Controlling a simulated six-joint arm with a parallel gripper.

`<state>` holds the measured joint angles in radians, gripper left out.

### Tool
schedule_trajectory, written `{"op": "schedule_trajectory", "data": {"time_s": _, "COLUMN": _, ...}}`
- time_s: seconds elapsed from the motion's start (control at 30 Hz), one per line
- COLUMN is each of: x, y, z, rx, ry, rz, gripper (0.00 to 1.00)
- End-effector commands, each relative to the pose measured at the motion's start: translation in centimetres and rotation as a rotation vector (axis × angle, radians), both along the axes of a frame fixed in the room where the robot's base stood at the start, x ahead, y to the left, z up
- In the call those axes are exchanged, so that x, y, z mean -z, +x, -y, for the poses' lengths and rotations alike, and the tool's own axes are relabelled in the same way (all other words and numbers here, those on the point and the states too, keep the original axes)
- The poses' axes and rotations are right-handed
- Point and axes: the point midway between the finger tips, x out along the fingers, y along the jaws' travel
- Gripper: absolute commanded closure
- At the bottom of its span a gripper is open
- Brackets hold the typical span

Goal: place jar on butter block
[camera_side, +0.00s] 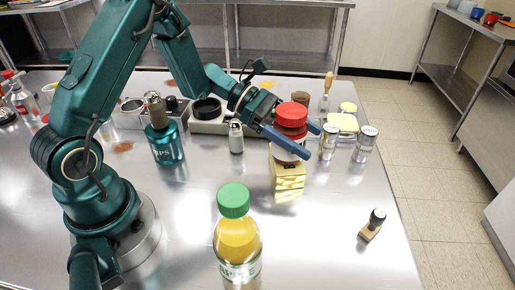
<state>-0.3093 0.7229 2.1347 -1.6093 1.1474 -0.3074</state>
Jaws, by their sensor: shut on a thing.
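The near finger hides part of the jar. The butter block (289,182) is yellow with a dark mark near its top end and lies on the steel table. The jar is directly above the far end of the block in this view. I cannot tell whether the jar's base touches the block.
A juice bottle (237,240) with a green cap stands in front. Two metal-topped shakers (364,144) stand right of the block, and a small white shaker (236,137) stands left. A stamp (373,225) lies near the right edge. The table between stamp and bottle is clear.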

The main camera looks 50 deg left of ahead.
Motion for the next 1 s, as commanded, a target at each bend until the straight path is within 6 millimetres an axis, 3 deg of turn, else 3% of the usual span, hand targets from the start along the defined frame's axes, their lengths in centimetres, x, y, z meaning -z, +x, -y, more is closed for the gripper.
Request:
{"op": "schedule_trajectory", "data": {"time_s": 0.3, "x": 0.2, "y": 0.0, "z": 0.0, "rx": 0.0, "ry": -0.002, "rz": 0.001, "gripper": 1.0}}
{"op": "schedule_trajectory", "data": {"time_s": 0.33, "x": 0.3, "y": 0.0, "z": 0.0, "rx": 0.0, "ry": 0.0, "rz": 0.0, "gripper": 0.1}}
{"op": "schedule_trajectory", "data": {"time_s": 0.37, "x": 0.2, "y": 0.0, "z": 0.0, "rx": 0.0, "ry": 0.0, "rz": 0.0, "gripper": 0.0}}
{"op": "schedule_trajectory", "data": {"time_s": 0.7, "x": -0.2, "y": 0.0, "z": 0.0, "rx": 0.0, "ry": 0.0, "rz": 0.002, "gripper": 0.0}}
{"op": "schedule_trajectory", "data": {"time_s": 1.0, "x": -1.9, "y": -1.8, "z": -4.1, "rx": -0.009, "ry": 0.0, "rz": 0.004, "gripper": 0.0}}
